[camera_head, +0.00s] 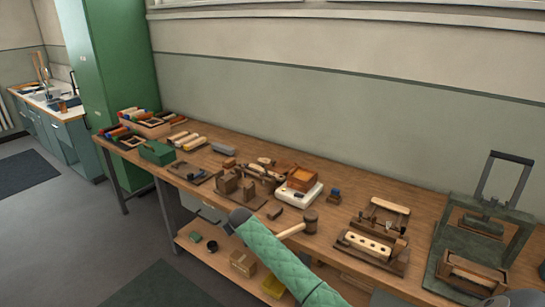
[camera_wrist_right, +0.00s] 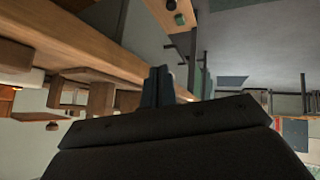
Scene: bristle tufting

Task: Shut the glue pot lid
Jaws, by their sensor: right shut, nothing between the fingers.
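In the right wrist view my right gripper (camera_wrist_right: 158,87) is shut and empty, beside the bench edge. My left gripper is not in view.
A mallet (camera_head: 302,224) lies near the front edge. Wooden fixtures (camera_head: 368,245) and a dark green press frame (camera_head: 478,215) stand to the right. A green box (camera_head: 156,152) and several brushes are left. A cardboard box (camera_head: 243,262) sits on the lower shelf.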

